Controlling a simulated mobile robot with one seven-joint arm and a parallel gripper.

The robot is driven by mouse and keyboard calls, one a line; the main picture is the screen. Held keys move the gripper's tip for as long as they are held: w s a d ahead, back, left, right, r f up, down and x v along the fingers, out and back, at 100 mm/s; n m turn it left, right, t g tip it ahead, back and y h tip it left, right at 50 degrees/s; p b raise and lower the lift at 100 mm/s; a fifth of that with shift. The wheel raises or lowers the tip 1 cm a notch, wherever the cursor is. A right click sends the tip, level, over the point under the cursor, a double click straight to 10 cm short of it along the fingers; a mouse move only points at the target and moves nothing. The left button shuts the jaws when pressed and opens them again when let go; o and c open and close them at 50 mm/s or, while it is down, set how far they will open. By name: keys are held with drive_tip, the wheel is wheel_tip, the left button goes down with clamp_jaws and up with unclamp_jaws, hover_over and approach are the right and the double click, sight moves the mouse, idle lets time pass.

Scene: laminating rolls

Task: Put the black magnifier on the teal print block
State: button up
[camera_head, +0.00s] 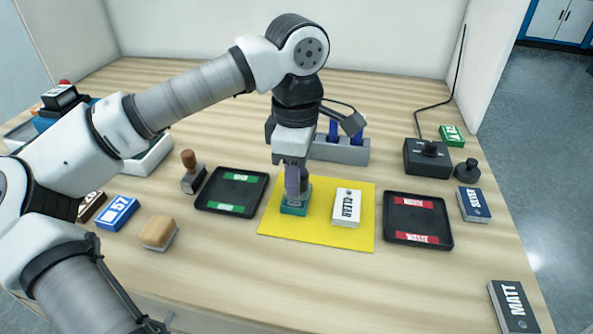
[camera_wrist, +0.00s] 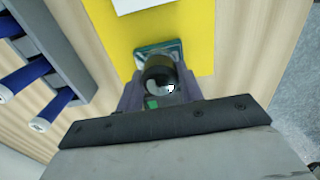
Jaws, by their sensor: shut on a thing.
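My gripper (camera_head: 296,192) is pointed down over the yellow mat (camera_head: 364,242). In the wrist view, its fingers (camera_wrist: 161,94) are shut on the black magnifier (camera_wrist: 158,68), a short dark cylinder with a shiny lens. The teal print block (camera_head: 293,210) lies on the left part of the mat, directly below the gripper. It also shows behind the magnifier in the wrist view (camera_wrist: 172,48). The magnifier is over the block and looks very close to its top; I cannot tell whether they touch. In the head view the fingers mostly hide the magnifier.
A white CLEAR block (camera_head: 346,207) lies on the mat, right of the teal block. Black trays flank the mat, with green labels on the left (camera_head: 231,191) and red on the right (camera_head: 417,220). A grey rack with blue-handled tools (camera_head: 340,150) stands behind.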

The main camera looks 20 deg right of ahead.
drive_tip(key=shift+f, duration=0.15)
drive_tip(key=shift+f, duration=0.15)
drive_tip(key=o, duration=1)
wheel_tip(320, 180, up, 12)
drive_tip(key=shift+r, duration=0.2)
